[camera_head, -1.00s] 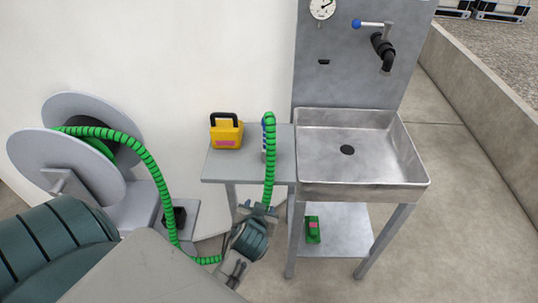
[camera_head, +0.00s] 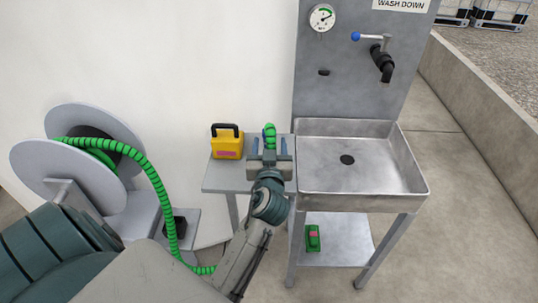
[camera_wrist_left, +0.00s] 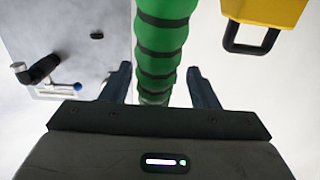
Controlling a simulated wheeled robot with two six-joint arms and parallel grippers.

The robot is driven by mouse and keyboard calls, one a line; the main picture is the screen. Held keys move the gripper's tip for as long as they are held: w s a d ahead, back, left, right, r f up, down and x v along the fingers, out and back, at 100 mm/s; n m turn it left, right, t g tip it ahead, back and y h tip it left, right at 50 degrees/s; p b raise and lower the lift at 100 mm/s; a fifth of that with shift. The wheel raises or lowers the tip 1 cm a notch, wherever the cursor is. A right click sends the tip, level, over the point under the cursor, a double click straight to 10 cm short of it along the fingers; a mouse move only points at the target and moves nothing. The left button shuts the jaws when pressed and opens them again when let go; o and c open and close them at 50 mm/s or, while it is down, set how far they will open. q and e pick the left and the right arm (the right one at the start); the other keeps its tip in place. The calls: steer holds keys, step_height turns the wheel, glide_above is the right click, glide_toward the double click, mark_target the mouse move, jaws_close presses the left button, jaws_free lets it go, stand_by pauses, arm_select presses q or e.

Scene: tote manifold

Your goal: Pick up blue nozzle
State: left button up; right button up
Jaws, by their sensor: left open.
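The green ribbed hose (camera_head: 148,172) runs from the reel down toward the floor. Its upper end (camera_head: 270,130) stands at the side table beside the sink. My left gripper (camera_head: 270,146) is open at this end, with a finger on each side of the hose. In the left wrist view the hose (camera_wrist_left: 163,45) rises between the two spread fingers (camera_wrist_left: 162,85), with gaps at both sides. The blue nozzle is mostly hidden behind my gripper in the head view, and I cannot make it out in the wrist view.
A yellow case with a black handle (camera_head: 227,148) stands on the grey side table (camera_head: 222,180), close left of my gripper. The metal sink (camera_head: 380,175) is at the right. The hose reel (camera_head: 45,165) is at the left. A green object (camera_head: 313,238) lies on the lower shelf.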

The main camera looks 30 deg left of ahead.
mark_target(269, 132)
arm_select(q)
steer(key=shift+w+a+r, duration=0.1)
steer(key=shift+w+a, duration=0.15)
steer(key=shift+w, duration=0.15)
steer(key=shift+w+a+r+p, duration=0.1)
steer(key=shift+w+a+p, duration=0.25)
steer(key=shift+w+p, duration=0.15)
steer(key=p+x, duration=0.1)
steer(key=x, duration=0.1)
steer(key=shift+w+a, duration=0.25)
steer(key=shift+w, duration=0.05)
steer(key=shift+w+a+f, duration=0.25)
steer(key=shift+w+a, duration=0.05)
steer(key=shift+w, duration=0.05)
arm_select(e)
steer(key=s, duration=0.3)
steer(key=shift+d+r, duration=0.1)
steer(key=shift+r, duration=0.2)
arm_select(q)
jaws_close()
